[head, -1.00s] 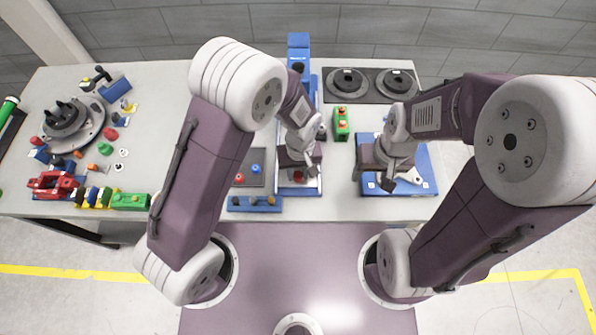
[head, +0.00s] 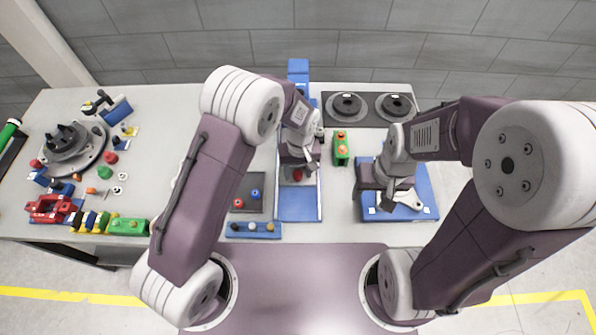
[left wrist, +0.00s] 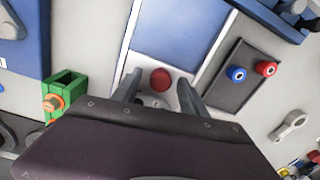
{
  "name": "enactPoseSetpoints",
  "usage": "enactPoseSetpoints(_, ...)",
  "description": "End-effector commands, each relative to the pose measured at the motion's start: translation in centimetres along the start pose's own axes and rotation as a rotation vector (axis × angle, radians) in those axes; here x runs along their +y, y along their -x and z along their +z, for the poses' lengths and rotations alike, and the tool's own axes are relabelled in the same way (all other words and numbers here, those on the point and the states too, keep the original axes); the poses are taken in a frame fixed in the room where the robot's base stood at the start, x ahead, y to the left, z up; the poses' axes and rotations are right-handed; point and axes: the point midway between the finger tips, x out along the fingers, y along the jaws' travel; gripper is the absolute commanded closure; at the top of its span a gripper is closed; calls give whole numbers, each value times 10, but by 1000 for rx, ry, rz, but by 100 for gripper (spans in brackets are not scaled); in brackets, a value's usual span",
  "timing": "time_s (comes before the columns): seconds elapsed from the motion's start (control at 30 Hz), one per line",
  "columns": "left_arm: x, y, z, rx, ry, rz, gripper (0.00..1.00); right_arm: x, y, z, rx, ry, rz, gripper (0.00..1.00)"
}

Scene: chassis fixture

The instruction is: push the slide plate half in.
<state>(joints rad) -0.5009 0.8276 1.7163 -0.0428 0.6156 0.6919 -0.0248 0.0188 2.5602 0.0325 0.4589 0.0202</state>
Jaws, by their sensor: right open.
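The slide plate (left wrist: 143,68) is pale, with a red knob (left wrist: 160,79), and sits between the white rails of a long blue track (head: 298,208). In the head view the knob (head: 297,175) shows just in front of my left gripper (head: 299,164). A bare blue stretch of track lies between the plate and the track's front end. In the left wrist view my left gripper (left wrist: 160,93) has its fingers apart, one to each side of the knob; whether they touch it I cannot tell. The plate's far part is hidden by the gripper. My right gripper (head: 387,203) is open over a blue board.
A green block (head: 341,149) stands right of the track. A dark panel with red and blue knobs (head: 247,199) and a blue strip (head: 253,230) lie left. The blue board (head: 427,195) holds a white part. Black round fixtures (head: 346,106) stand at the back right.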

Motion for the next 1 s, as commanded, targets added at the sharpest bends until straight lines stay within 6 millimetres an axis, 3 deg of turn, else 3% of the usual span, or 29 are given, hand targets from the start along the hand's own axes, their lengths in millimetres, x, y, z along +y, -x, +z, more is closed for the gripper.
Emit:
enactPoseSetpoints(0.27, 0, 4, 0, 1, 0, 1, 50, 0, -2, 0, 0, 0, 0, 44)
enactPoseSetpoints(0.6, 1, 73, -2, 2, 0, 2, 50, 0, -13, 1, 0, 0, 0, 44)
enactPoseSetpoints(0.7, 1, 85, -2, 1, 0, 1, 50, 0, -14, 1, 0, 0, 0, 44)
enactPoseSetpoints(1.0, 0, 90, -1, -2, 0, -1, 50, 0, -14, 1, 0, 0, 0, 44)
